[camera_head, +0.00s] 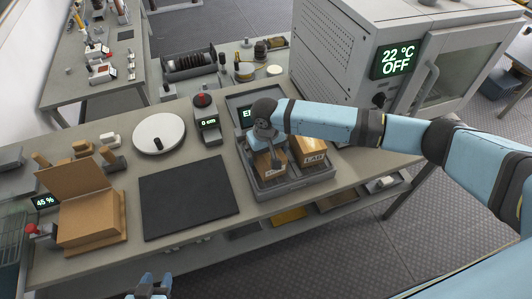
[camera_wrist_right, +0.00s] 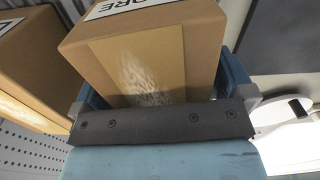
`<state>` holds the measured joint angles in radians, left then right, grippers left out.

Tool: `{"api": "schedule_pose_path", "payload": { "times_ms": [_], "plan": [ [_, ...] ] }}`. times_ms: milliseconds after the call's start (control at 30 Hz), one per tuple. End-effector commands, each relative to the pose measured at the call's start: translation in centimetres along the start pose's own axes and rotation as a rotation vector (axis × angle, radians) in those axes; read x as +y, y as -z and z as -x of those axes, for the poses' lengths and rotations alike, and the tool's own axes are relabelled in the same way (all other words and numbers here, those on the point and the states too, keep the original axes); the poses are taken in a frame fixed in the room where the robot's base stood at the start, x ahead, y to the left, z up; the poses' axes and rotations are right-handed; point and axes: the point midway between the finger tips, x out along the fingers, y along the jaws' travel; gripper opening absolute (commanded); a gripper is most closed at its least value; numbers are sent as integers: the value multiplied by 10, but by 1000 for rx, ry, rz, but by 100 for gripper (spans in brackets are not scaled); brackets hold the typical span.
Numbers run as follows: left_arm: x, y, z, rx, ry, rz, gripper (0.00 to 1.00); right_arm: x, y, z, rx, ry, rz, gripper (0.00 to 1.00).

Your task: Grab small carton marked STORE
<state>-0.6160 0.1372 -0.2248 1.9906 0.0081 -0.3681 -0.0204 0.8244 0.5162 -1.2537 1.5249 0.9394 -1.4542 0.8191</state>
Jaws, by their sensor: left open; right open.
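A small brown carton (camera_head: 264,166) stands in the grey tray (camera_head: 300,183) on the table. In the right wrist view the carton (camera_wrist_right: 150,60) carries a white label, partly cut off, with the letters "ORE" readable. My right gripper (camera_head: 269,150) is over this carton and hides part of it in the head view. In the right wrist view the open fingers of my right gripper (camera_wrist_right: 162,88) stand on either side of the carton. My left gripper (camera_head: 150,287) is open and empty at the bottom edge of the head view, away from the cartons.
A second carton marked LAB (camera_head: 308,153) stands to the right in the same tray. A black mat (camera_head: 187,197), an open cardboard box (camera_head: 90,215) and a round white plate (camera_head: 158,133) lie to the left. A large oven reading "22 °C OFF" (camera_head: 397,61) stands behind.

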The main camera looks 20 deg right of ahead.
Motion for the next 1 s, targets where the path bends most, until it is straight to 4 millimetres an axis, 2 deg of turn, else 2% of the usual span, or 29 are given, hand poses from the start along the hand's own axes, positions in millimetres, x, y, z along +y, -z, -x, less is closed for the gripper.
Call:
{"api": "schedule_pose_path", "payload": {
  "times_ms": [200,400,767,867,1000],
  "plan": [
    [0,-2,0,-3,0,1,43,0,0,-1,0,0,0,98],
    [1,-3,0,-6,-1,2,43,0,0,-1,0,0,0,55],
    [2,-3,0,-6,-3,3,43,0,0,3,1,1,0,55],
    [2,-4,0,-6,-3,3,43,0,1,11,1,1,-1,55],
    [2,-5,-2,-6,-4,3,43,1,0,32,2,1,0,55]
  ]
}}
